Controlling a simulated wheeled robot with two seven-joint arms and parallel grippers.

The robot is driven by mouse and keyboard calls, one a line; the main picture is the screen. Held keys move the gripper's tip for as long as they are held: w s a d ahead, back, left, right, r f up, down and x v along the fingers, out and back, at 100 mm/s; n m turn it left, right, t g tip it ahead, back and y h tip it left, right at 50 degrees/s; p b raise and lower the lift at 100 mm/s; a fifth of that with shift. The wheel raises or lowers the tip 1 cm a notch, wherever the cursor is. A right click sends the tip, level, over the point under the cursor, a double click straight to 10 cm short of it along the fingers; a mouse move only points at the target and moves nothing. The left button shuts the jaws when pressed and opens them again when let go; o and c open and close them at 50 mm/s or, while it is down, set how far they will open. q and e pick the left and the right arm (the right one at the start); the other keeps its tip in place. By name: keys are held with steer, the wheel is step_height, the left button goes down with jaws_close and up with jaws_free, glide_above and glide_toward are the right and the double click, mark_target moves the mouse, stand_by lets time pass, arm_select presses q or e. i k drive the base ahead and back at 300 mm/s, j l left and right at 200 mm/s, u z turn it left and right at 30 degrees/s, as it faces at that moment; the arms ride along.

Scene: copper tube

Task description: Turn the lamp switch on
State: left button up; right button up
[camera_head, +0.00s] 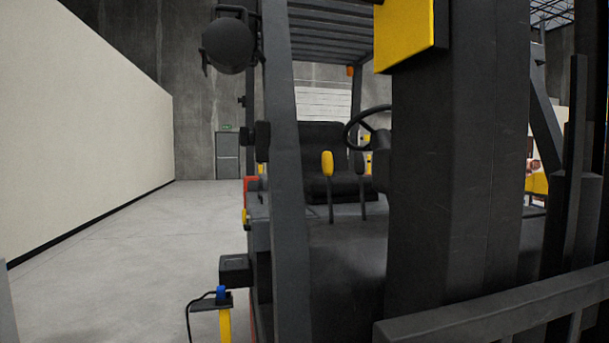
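No lamp switch can be made out for sure. A round dark lamp-like housing (228,46) hangs on the front left post of a forklift at the top left. Two levers stand in front of the black seat; the nearer one has a yellow knob (327,164). A dark box (235,269) sticks out low on the left side of the forklift. Below it is a yellow upright piece (225,325) with a blue top and a black cable; I cannot tell what it is. Neither of my grippers shows in this view.
The forklift's dark mast (440,170) fills the middle right, with a black crossbar (500,312) low in front. A steering wheel (366,128) is behind the mast. Bare concrete floor (110,255) lies open at left, beside a long pale wall (80,120).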

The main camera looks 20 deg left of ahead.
mark_target(246, 134)
steer(key=k+j+u, duration=0.15)
steer(key=j+u, duration=0.2)
steer(key=k+j+u, duration=0.15)
steer(key=u, duration=0.2)
steer(key=j, duration=0.1)
